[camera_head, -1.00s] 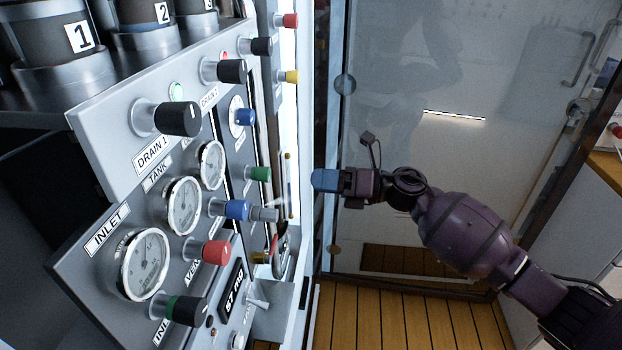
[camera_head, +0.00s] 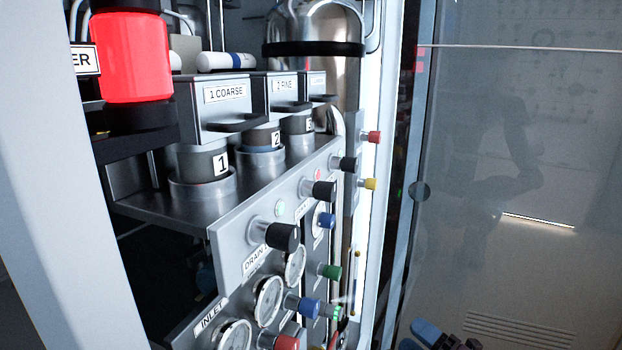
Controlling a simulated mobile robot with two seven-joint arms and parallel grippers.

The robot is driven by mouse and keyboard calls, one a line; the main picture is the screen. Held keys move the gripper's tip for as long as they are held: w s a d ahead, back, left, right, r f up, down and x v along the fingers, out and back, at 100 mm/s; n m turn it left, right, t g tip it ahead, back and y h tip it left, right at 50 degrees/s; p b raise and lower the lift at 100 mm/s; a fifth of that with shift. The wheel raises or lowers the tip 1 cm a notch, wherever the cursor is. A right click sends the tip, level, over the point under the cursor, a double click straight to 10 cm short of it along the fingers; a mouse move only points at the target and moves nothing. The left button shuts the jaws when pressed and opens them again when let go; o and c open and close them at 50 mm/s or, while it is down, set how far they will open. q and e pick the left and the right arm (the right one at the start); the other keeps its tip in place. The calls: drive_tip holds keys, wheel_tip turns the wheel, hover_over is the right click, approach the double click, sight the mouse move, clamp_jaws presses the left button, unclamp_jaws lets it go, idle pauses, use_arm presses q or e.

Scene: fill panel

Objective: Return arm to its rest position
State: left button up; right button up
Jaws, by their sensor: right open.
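My right gripper (camera_head: 418,338) shows only at the bottom edge, right of the panel and in front of the glass door. Its blue fingertips are apart, and I see nothing between them. The rest of the right arm is cut off below the picture. The grey control panel (camera_head: 232,262) stands to the left, with black, blue, green and red knobs and round gauges. The gripper is clear of the knobs. My left gripper is not in view.
Above the panel are canisters labelled 1 COARSE (camera_head: 226,95) and 2 FINE (camera_head: 284,85), a glowing red cylinder (camera_head: 131,57) and a steel tank (camera_head: 318,25). A glass door (camera_head: 520,200) fills the right side. The white cabinet frame (camera_head: 60,190) stands at left.

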use_arm(q)
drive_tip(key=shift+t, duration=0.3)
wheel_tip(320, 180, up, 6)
drive_tip(key=p, duration=0.6)
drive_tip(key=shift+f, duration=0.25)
use_arm(e)
drive_tip(key=s+d+f+m+g+h, duration=0.1)
drive_tip(key=s+f+m+h, duration=0.3)
drive_tip(key=s+m, duration=0.4)
drive_tip(key=s+d+f+m+g+h, duration=0.1)
drive_tip(key=s+d+f+m+h, duration=0.3)
drive_tip(key=s+m, duration=0.4)
drive_tip(key=s+d+f+m+g+h, duration=0.2)
drive_tip(key=s+f+m+h, duration=0.3)
drive_tip(key=s+m, duration=0.4)
drive_tip(key=s, duration=0.5)
drive_tip(key=shift+s+d+h, duration=0.25)
drive_tip(key=shift+d+h, duration=0.05)
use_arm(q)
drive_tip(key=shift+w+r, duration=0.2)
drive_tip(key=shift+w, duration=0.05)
